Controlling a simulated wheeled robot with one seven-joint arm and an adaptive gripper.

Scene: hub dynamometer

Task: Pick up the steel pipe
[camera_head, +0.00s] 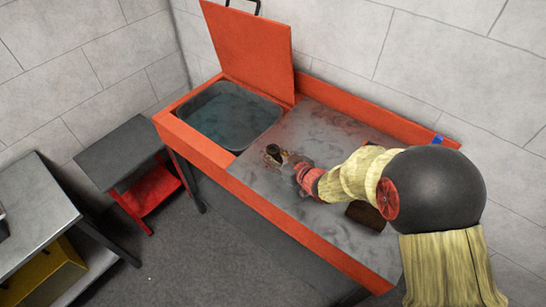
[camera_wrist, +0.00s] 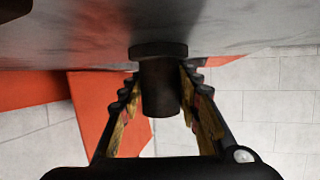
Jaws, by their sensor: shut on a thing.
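The steel pipe (camera_wrist: 160,88) is a short dark cylinder with a wider collar at one end. In the wrist view it lies between the two fingers of my gripper (camera_wrist: 160,80), which is shut on it. The collar end is at or very near the grey worktop (camera_wrist: 70,35); I cannot tell whether it touches. In the head view my gripper (camera_head: 286,160) is low over the grey worktop (camera_head: 255,182), just right of the basin. The dark end of the pipe (camera_head: 273,149) shows there, small and partly hidden by the fingers.
An orange-rimmed basin (camera_head: 186,108) with liquid stands left of the worktop, its orange lid (camera_head: 250,45) raised. A brown block (camera_head: 366,215) lies on the worktop under my arm. A small grey table (camera_head: 115,150) and a bench (camera_head: 30,205) stand at the left.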

